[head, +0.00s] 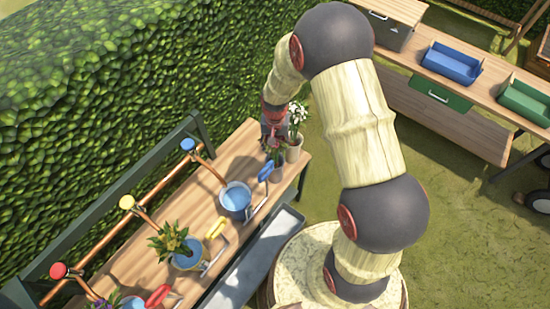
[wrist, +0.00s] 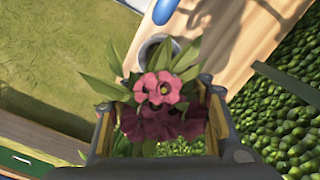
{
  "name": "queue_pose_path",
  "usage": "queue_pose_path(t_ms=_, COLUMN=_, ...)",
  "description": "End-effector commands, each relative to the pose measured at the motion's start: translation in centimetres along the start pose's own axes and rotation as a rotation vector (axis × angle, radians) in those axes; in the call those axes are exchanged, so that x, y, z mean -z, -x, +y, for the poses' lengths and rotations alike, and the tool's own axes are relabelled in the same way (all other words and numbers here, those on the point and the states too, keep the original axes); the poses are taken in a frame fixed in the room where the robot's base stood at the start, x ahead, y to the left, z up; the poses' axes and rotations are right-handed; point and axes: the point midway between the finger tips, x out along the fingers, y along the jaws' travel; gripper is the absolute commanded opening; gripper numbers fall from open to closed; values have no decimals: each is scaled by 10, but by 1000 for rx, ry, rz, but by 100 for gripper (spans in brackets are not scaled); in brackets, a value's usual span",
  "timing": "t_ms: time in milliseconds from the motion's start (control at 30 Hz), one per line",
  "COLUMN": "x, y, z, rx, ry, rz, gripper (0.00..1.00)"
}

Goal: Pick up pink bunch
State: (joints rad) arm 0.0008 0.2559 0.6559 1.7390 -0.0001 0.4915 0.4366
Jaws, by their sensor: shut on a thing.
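The pink bunch (wrist: 160,90) fills the middle of the wrist view, with pink and darker red blooms and long green leaves. My gripper (wrist: 160,115) is shut on it, one finger on each side of the blooms. The stems are hidden below the blooms. A grey round rim (wrist: 149,50) shows behind the leaves. In the head view my gripper (head: 272,132) is over the far end of the wooden bench, above a small pot (head: 277,172). The bunch is mostly hidden by the gripper there.
White flowers (head: 297,113) stand in a pot right beside my gripper. A blue bucket (head: 235,199) and a yellow-flowered pot (head: 186,258) are on the bench (head: 210,222). Copper pipes with coloured taps run along the hedge side. Another bench (head: 406,55) holds trays.

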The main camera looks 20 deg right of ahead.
Motion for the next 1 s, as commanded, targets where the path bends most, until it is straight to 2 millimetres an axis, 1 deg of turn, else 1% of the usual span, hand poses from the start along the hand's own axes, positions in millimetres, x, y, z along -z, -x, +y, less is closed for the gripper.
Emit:
queue_pose_path(t_ms=67, x=0, y=0, z=0, rx=0, ry=0, rz=1, gripper=14)
queue_pose_path(t_ms=300, x=1, y=1, z=0, rx=1, ry=0, rz=1, gripper=0)
queue_pose_path(t_ms=633, x=1, y=1, z=0, rx=1, ry=0, rz=2, gripper=0)
queue_pose_path(t_ms=767, x=1, y=5, z=0, rx=1, ry=0, rz=3, gripper=0)
queue_pose_path(t_ms=867, x=1, y=12, z=-1, rx=2, ry=0, rz=3, gripper=0)
queue_pose_path(t_ms=1000, x=2, y=32, z=-1, rx=2, ry=0, rz=5, gripper=0)
